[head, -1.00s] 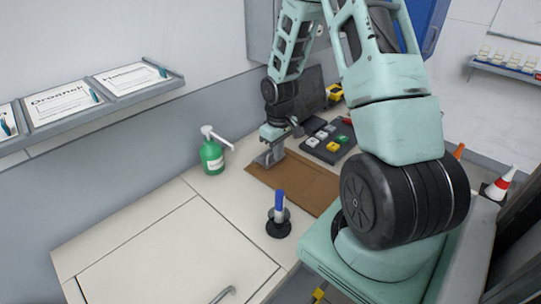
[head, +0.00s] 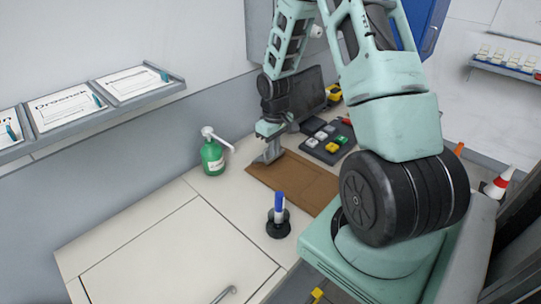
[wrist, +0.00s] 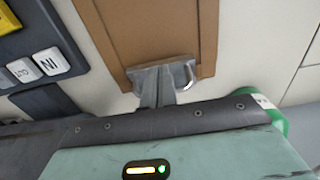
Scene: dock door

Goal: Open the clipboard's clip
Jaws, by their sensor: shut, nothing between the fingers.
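The brown clipboard (head: 300,183) lies flat on the white counter. It fills the upper middle of the wrist view (wrist: 150,35). My gripper (head: 266,160) points down at that end of the board. In the wrist view its grey fingers (wrist: 156,95) are together, with nothing held, and overlap the clip. I cannot tell whether they touch it.
A green pump bottle (head: 212,157) stands left of my gripper. The front-left counter is clear.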

